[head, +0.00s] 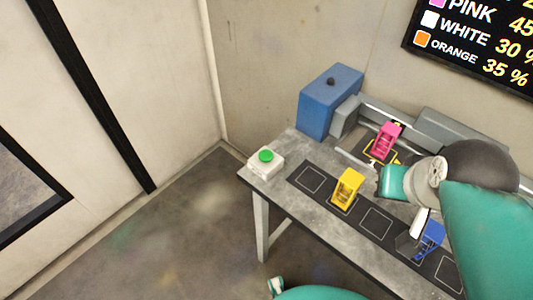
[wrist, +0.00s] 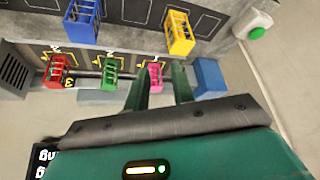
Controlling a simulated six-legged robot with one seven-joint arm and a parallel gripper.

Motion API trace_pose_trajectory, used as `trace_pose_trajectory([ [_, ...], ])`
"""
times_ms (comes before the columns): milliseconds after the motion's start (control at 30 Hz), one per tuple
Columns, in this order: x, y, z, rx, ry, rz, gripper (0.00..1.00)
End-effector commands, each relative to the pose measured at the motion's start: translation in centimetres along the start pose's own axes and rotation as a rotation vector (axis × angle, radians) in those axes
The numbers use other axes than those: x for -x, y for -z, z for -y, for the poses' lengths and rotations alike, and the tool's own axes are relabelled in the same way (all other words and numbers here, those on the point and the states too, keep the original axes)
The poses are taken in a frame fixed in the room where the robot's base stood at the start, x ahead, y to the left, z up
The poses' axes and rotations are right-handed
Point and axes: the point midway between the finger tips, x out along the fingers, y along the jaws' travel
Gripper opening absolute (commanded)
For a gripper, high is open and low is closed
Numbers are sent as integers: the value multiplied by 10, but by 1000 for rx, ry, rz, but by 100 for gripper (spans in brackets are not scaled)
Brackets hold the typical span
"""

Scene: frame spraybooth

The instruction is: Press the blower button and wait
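The button is a green dome (head: 265,156) on a white box (head: 262,168) at the near left corner of the grey table. In the wrist view the green button (wrist: 257,33) is at the upper right, on its white box (wrist: 247,20). My gripper (wrist: 160,72) is open, its two dark green fingers apart, well away from the button. A pink frame (wrist: 152,78) shows between and beyond the fingers; it stands on a yellow-marked square, and I see no contact. In the head view my arm hides part of the table's right side.
A blue box (head: 329,103) with a dark knob stands at the table's back left. A yellow frame (head: 346,188) and a blue frame (head: 429,237) stand on the dark strip. Red (wrist: 57,71) and green (wrist: 109,72) frames stand beside the pink one. Floor left of the table is clear.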

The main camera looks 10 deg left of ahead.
Motion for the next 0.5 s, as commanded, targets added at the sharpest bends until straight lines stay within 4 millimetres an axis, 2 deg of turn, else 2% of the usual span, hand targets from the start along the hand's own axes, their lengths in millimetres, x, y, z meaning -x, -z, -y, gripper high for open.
trace_pose_trajectory([
  [33,0,0,0,0,0,0,14],
  [100,0,0,0,0,0,0,0],
  [500,0,0,0,0,0,0,0],
])
